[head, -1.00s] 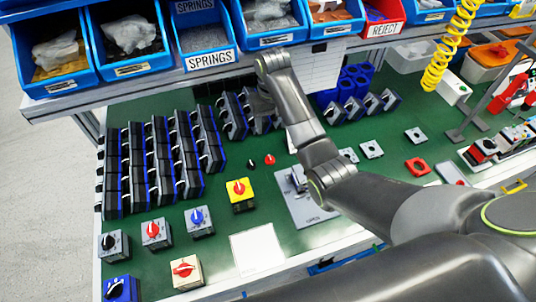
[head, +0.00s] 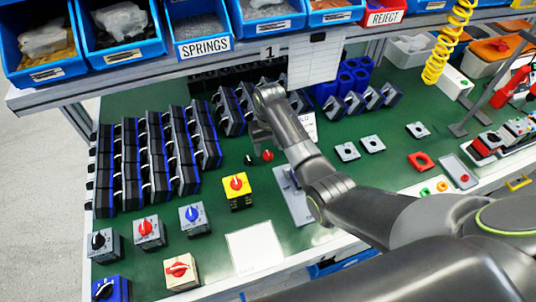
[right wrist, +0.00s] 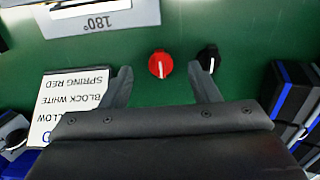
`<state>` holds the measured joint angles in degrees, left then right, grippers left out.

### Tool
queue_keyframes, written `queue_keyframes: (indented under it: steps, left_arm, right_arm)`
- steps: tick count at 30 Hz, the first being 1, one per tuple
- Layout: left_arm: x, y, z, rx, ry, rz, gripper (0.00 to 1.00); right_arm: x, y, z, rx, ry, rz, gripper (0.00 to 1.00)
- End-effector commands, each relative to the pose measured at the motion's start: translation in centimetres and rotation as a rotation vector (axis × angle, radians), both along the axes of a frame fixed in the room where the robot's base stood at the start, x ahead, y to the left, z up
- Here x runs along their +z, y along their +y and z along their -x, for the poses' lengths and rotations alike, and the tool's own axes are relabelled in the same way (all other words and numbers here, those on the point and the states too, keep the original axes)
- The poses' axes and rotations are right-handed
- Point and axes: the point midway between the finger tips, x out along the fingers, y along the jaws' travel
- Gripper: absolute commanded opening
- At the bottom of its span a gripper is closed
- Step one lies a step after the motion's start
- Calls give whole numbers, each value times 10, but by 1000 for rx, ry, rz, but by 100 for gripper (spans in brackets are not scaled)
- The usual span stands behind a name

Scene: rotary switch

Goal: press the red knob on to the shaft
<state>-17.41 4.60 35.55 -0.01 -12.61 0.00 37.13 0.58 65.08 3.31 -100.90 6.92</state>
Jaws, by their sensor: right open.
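A loose red knob (head: 268,155) lies on the green bench top beside a loose black knob (head: 249,160). In the right wrist view the red knob (right wrist: 160,64) shows between and just beyond my open fingertips; the black knob (right wrist: 208,57) is near the right fingertip. My right gripper (right wrist: 161,82) is open and empty; in the head view it (head: 262,137) hangs just behind the red knob. A grey plate (head: 290,195) lies partly under my right arm, and I cannot make out a bare shaft. My left gripper is not in view.
Rows of dark switch blocks (head: 155,160) stand at left. A yellow box with a red knob (head: 237,191) and several other switches stand in front. A printed card (right wrist: 75,105) lies near the left finger. Blue bins (head: 197,28) sit on the shelf above.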

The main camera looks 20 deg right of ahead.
Motion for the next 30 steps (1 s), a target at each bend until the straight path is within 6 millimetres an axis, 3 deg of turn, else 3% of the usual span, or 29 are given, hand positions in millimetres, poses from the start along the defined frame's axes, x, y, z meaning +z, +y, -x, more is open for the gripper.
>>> queue_keyframes:
  steps: [7, 17, 27, 30]
  left_arm:
    - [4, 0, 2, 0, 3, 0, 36]
    - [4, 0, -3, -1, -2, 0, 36]
    - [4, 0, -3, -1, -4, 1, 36]
    - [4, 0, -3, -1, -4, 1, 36]
  right_arm:
    - [-32, 0, 1, 0, 2, 0, 55]
    - [-38, 0, 1, 0, 0, 0, 55]
    - [-38, 0, 1, 0, 0, 0, 11]
    - [-38, 0, 1, 0, 0, 0, 8]
